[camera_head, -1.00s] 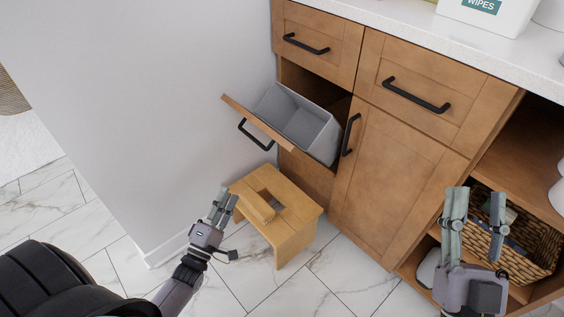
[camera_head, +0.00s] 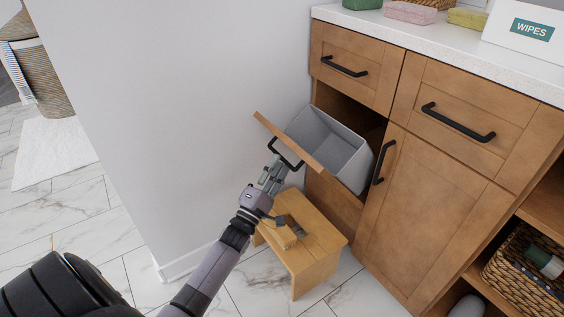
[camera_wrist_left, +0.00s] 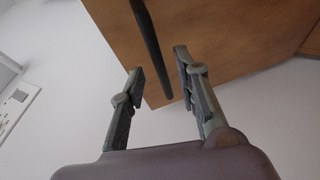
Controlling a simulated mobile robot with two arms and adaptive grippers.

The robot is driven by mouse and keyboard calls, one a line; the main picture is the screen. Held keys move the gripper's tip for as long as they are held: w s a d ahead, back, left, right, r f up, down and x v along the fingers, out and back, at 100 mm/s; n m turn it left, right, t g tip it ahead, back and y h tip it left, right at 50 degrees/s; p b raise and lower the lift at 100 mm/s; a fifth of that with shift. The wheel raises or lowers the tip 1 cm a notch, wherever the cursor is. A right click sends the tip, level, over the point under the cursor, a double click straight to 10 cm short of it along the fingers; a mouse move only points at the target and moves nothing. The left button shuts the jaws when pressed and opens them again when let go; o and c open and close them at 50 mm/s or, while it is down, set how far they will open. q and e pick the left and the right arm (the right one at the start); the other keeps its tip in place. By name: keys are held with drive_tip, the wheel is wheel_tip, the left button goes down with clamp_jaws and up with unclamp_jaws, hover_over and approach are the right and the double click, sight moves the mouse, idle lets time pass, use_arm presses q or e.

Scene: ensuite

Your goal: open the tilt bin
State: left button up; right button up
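The tilt bin's wooden front (camera_head: 290,143) leans out from the cabinet at its top, and the grey bin (camera_head: 328,148) behind it shows from above. A black bar handle (camera_head: 286,154) is on the front. The wooden front also shows there (camera_wrist_left: 225,40). My right gripper is out of view.
A wooden step stool (camera_head: 320,238) stands on the tile floor below the bin, close under my left arm. A cabinet door (camera_head: 410,205) and drawers are to the right. A wall (camera_head: 180,100) is on the left. A wicker basket (camera_head: 525,275) sits on the lower right shelf.

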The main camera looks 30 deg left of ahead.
sight(282, 159)
use_arm(q)
drive_tip(key=shift+x, duration=1.55)
clamp_jaws()
